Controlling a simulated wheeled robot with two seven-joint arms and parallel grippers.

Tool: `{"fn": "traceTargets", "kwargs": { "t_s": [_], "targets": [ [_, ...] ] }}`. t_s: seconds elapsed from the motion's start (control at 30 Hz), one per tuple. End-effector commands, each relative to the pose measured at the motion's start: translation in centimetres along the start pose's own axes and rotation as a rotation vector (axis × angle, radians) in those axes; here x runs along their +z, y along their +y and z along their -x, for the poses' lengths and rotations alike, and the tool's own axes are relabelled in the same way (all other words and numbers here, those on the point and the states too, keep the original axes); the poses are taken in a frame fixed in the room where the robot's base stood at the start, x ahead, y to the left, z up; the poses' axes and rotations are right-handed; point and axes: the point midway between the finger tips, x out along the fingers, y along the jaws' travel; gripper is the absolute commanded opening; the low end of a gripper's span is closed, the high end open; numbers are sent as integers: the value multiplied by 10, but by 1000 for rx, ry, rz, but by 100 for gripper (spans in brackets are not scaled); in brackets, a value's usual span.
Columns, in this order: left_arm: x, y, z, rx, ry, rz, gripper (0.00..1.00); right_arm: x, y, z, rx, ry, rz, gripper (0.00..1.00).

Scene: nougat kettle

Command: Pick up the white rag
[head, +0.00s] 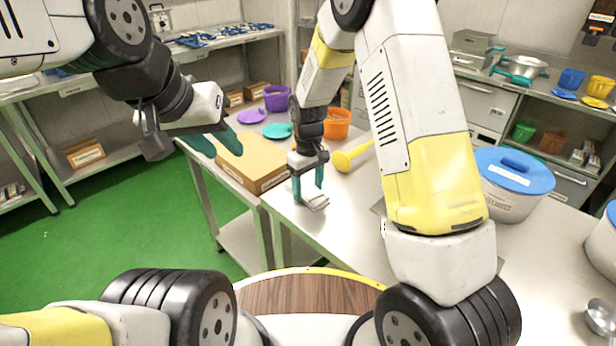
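A small, pale folded item, seemingly the white rag (317,202), lies on the metal table near its front left edge. My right gripper (309,199) points down at it, with its teal fingers apart. One finger is at the rag's left side and the other is above or behind it. I cannot tell whether they touch it, and the fingers partly cover it. My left gripper (218,147) is open and empty, in front of the cardboard box at the table's left end, well away from the rag.
The cardboard box (262,180) is left of the rag. A yellow scoop-like tool (345,160), orange bucket (337,124) and purple container (277,98) stand behind. A blue-lidded white tub (512,200) is at the right. My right arm hides the table's middle.

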Motion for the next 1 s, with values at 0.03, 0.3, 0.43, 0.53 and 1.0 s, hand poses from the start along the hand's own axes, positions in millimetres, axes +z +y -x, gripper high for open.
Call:
{"fn": "traceTargets", "kwargs": {
  "t_s": [0.03, 0.3, 0.43, 0.53, 1.0],
  "targets": [
    [0, 0, 0, 0, 0, 0, 34, 0, 0, 0, 0, 0, 0, 21],
    [0, 0, 0, 0, 0, 0, 34, 0, 0, 1, 0, 1, 0, 20],
    [0, 0, 0, 0, 0, 0, 34, -1, 0, 8, 0, 2, 0, 20],
    [0, 0, 0, 0, 0, 0, 34, -1, 0, 18, 1, 4, 0, 20],
    [0, 0, 0, 0, 0, 0, 34, 47, -65, 44, 0, 0, 6, 20]
  ]
}}
